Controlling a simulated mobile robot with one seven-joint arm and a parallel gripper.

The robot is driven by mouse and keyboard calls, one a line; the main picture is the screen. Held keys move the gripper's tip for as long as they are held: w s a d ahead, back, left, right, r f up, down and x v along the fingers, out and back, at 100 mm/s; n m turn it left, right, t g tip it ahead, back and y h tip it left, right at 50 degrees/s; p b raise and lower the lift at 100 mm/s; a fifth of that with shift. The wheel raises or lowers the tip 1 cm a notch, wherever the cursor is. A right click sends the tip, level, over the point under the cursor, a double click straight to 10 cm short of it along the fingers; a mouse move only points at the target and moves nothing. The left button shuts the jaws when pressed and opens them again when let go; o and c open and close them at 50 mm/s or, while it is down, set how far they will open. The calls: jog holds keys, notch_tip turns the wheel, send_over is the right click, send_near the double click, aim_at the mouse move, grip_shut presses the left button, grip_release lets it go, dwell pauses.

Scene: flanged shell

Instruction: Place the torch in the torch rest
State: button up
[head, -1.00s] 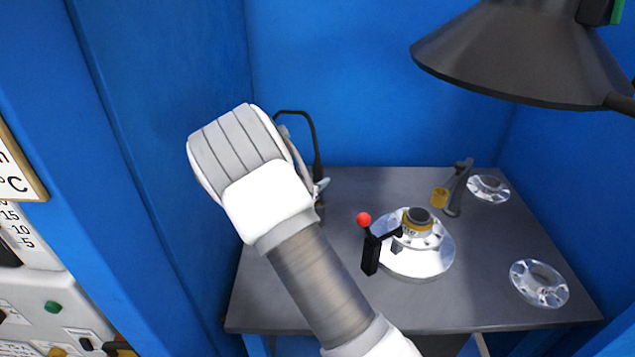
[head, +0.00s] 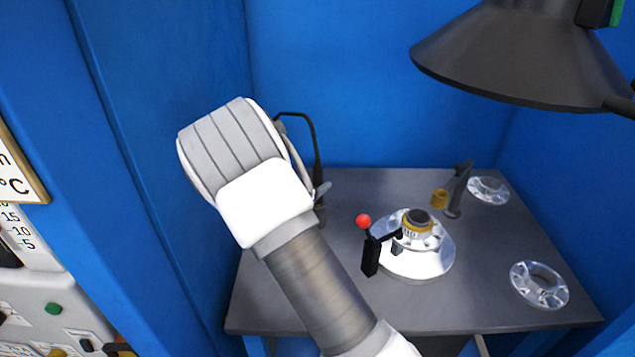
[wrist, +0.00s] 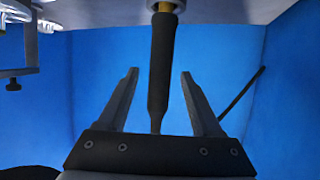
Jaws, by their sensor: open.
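The torch is a slim black handle (head: 318,172) standing roughly upright at the left back of the table, with a black cable looping from its top. In the wrist view, the torch handle (wrist: 161,60) runs between the two fingers of my gripper (wrist: 159,74). The fingers are open, with a visible gap on each side of the handle. In the head view my wrist hides most of the gripper. An angled grey stand (head: 459,190) with a brass-coloured cup, possibly the torch rest, stands at the table's right back.
A flanged shell (head: 418,262) sits mid-table beside a black clamp (head: 371,255) with a red knob. Clear flange rings (head: 540,285) lie at the right. A dark lamp or hood (head: 525,60) hangs above right. Blue walls enclose the table (head: 470,305), whose front is clear.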

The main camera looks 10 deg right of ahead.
jog(key=s+a+r+n+g+y, duration=0.1)
jog(key=s+a+r+y, duration=0.2)
jog(key=s+r, duration=0.3)
jog(key=s+a+r+n+y, duration=0.2)
jog(key=s+r+y, duration=0.2)
jog(key=s+r, duration=0.15)
jog(key=s+a+r+n+g+y, duration=0.1)
jog(key=s+a+r+y, duration=0.2)
jog(key=s+r, duration=0.35)
jog(key=s+d+r+n+g+h, duration=0.1)
jog(key=s+d, duration=0.3)
jog(key=s, duration=0.7)
jog(key=s+d+r+n+g+h, duration=0.1)
jog(key=s+d, duration=0.4)
jog(key=s, duration=0.6)
jog(key=shift+s+d+r+n+g+h+p, duration=0.2)
jog(key=shift+s+r+n+g+h+p, duration=0.15)
jog(key=shift+g, duration=0.45)
